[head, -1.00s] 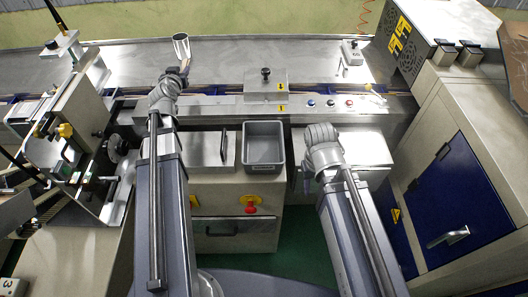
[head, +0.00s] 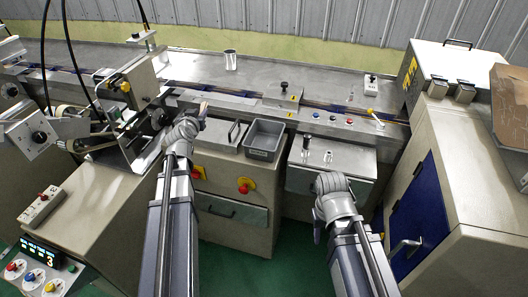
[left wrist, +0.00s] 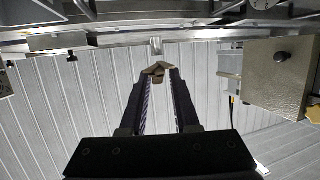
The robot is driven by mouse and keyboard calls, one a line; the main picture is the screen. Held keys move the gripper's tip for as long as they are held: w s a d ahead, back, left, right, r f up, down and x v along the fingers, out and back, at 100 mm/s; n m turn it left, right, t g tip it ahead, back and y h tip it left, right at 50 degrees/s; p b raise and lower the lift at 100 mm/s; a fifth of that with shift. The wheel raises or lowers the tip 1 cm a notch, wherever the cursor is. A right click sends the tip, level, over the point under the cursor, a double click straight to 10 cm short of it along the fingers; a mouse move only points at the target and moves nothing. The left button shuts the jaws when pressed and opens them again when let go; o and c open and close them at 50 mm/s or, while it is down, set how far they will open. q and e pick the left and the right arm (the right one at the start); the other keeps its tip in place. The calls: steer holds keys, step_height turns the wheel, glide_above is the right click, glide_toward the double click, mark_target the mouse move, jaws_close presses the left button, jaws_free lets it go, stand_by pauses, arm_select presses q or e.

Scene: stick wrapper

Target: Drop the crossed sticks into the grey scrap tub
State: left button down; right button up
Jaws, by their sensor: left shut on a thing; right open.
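The grey scrap tub (head: 264,152) sits on the cabinet top at the front of the line, and its inside looks empty. My left gripper (head: 203,108) is to the left of the tub, raised and apart from it. In the left wrist view, its fingers (left wrist: 157,75) are shut on small brown pieces, which I take to be the crossed sticks (left wrist: 157,68). Only their ends show past the fingertips. My right gripper (head: 318,228) is low at the front right, away from the tub; its fingers are mostly hidden behind the wrist.
A metal cup (head: 230,61) stands on the steel table behind. A lidded panel with a handle (head: 233,133) lies left of the tub. Wrapper machinery (head: 130,95) crowds the left.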

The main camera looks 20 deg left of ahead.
arm_select(q)
steer(key=w+d+f+m+h+b, duration=0.2)
steer(key=w+d, duration=0.1)
steer(key=d, duration=0.7)
steer(key=w+d+f+m+h+b, duration=0.15)
steer(key=w+d, duration=0.25)
steer(key=d, duration=0.5)
steer(key=shift+n, duration=0.25)
steer(key=f+b, duration=0.6)
steer(key=shift+s+d+f, duration=0.15)
steer(key=shift+s+f, duration=0.05)
steer(key=shift+s, duration=0.05)
steer(key=shift+r, duration=0.1)
steer(key=c, duration=0.6)
jaws_free()
steer(key=p+v, duration=0.2)
steer(key=v, duration=0.5)
steer(key=shift+s, duration=0.45)
